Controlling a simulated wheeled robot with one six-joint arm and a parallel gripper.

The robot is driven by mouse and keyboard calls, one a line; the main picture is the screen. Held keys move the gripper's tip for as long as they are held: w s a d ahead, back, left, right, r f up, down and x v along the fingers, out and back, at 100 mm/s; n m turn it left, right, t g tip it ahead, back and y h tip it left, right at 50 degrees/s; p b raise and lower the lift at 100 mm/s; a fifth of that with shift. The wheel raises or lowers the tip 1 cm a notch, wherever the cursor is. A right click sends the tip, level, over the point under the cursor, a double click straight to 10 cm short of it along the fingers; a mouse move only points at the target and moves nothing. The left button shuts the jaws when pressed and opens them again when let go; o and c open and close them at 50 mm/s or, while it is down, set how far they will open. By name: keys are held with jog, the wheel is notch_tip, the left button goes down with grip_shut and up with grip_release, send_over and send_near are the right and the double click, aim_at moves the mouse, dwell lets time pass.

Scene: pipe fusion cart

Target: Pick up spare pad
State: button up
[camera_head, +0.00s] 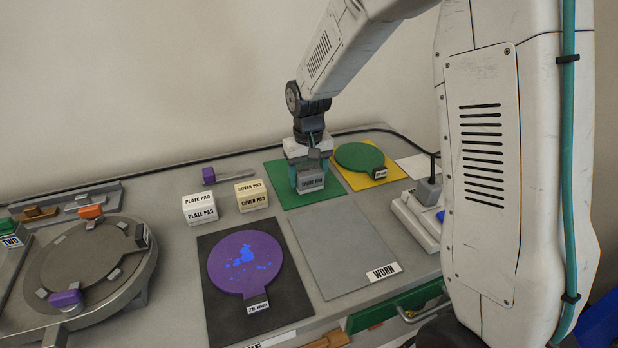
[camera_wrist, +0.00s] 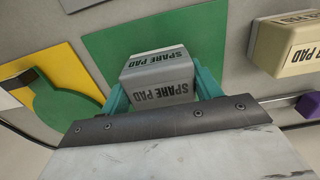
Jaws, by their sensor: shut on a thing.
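The spare pad (camera_head: 311,182) is a small grey block with a dark "SPARE PAD" label. It is at the green mat (camera_head: 318,197) in the head view. My gripper (camera_head: 310,170) points down and is shut on the spare pad. In the wrist view the spare pad (camera_wrist: 158,76) sits between my teal fingers (camera_wrist: 161,92), one on each side. The green mat (camera_wrist: 120,45) shows behind the pad. I cannot tell whether the pad touches the mat or is just above it.
White plate pads (camera_head: 199,208) and cream cover pads (camera_head: 251,195) stand left of my gripper. A green disc (camera_head: 359,156) lies on a yellow mat (camera_head: 392,174) to the right. A purple disc (camera_head: 240,258) lies on a black mat in front. The grey work mat (camera_head: 342,245) is bare.

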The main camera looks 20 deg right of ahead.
aim_at(308, 172)
jog(key=shift+r, duration=0.55)
jog(key=r, duration=0.1)
jog(key=s+r, duration=0.1)
jog(key=shift+a+r, duration=0.25)
jog(key=shift+r, duration=0.05)
jog(key=s+a, duration=0.2)
jog(key=s, duration=0.2)
jog(key=s+a+r, duration=0.1)
jog(key=s+a, duration=0.1)
jog(key=s, duration=0.3)
jog(key=s+a, duration=0.1)
jog(key=s, duration=0.3)
jog(key=shift+s+a+r, duration=0.15)
jog(key=shift+s+a, duration=0.2)
jog(key=shift+a, duration=0.05)
jog(key=shift+o, duration=0.5)
